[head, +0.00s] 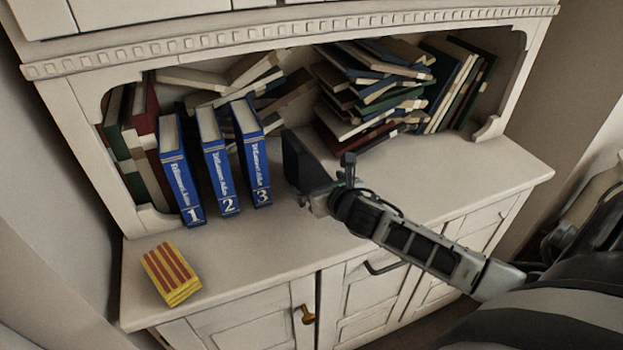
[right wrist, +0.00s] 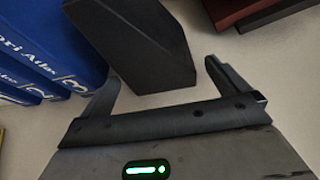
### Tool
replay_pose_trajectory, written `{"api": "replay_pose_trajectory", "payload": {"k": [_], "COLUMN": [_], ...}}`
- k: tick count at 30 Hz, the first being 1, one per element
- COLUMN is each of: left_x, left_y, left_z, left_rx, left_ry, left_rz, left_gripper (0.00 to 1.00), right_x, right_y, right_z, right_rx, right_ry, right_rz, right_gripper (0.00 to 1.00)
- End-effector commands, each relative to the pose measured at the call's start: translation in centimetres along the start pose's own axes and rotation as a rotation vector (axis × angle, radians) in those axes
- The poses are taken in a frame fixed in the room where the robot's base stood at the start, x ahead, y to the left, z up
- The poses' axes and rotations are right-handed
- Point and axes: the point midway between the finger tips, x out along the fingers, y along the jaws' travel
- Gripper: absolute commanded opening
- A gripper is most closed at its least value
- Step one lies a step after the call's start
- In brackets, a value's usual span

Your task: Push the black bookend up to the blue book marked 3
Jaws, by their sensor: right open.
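The blue book marked 3 (head: 252,155) stands upright on the cabinet top, spine facing me, to the right of the blue books marked 2 (head: 219,165) and 1 (head: 181,172). The black bookend (head: 302,163) stands just right of book 3, with a narrow gap between them. My right gripper (head: 312,196) is at the bookend's near side. In the right wrist view the gripper (right wrist: 160,76) is open, with the bookend (right wrist: 135,42) ahead of and between its fingertips; contact is unclear. Book 3 (right wrist: 60,40) is left of the left finger. My left gripper is not in view.
A yellow and red striped box (head: 171,274) lies at the front left of the cabinet top (head: 430,170). Red and green books (head: 140,140) stand at the far left. A messy pile of books (head: 370,90) fills the back right. The front right surface is clear.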

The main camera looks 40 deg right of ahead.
Motion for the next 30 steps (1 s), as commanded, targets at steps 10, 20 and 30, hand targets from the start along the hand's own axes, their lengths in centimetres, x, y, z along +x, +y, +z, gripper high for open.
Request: {"api": "replay_pose_trajectory", "payload": {"k": [10,20,30], "left_x": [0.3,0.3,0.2], "left_y": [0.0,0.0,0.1], "left_z": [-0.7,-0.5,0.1], "left_rx": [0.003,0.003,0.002], "left_ry": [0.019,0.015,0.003], "left_rz": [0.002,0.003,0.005], "left_gripper": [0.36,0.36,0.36], "right_x": [4.8,5.3,5.3], "right_y": [0.0,0.0,0.0], "right_z": [0.0,0.0,0.0], "right_rx": [0.002,0.000,0.001], "right_ry": [0.000,0.000,0.000], "right_rz": [0.000,0.001,0.001], "right_gripper": [1.00,1.00,0.33]}}
